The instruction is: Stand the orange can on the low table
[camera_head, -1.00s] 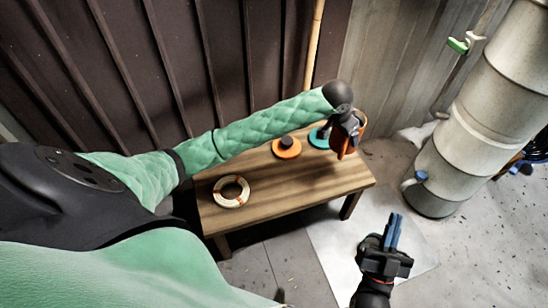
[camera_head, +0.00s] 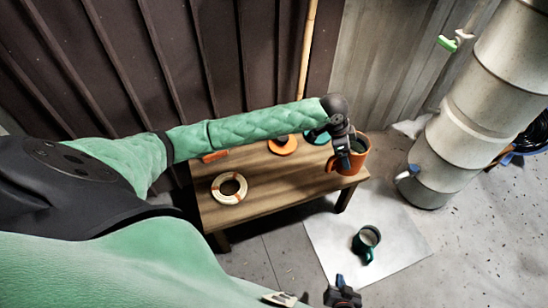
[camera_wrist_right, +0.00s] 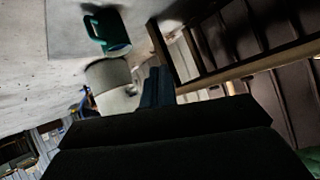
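The orange can (camera_head: 360,160) is at the right end of the low wooden table (camera_head: 270,193), about upright, with a dark inside. I cannot tell whether its base touches the top. My left gripper (camera_head: 343,158) reaches over from the left and is at the can's rim, seemingly shut on its wall; the fingertips are partly hidden. My right gripper (camera_head: 342,284) is low at the bottom edge, away from the table. In the right wrist view its dark blue fingers (camera_wrist_right: 158,88) are together with nothing between them.
A teal mug (camera_head: 367,238) stands on a white sheet (camera_head: 400,255) on the floor. On the table are a pale coil (camera_head: 218,194), an orange disc (camera_head: 283,150), a teal item (camera_head: 316,138) and an orange piece (camera_head: 215,156). A large grey duct (camera_head: 455,130) rises at right.

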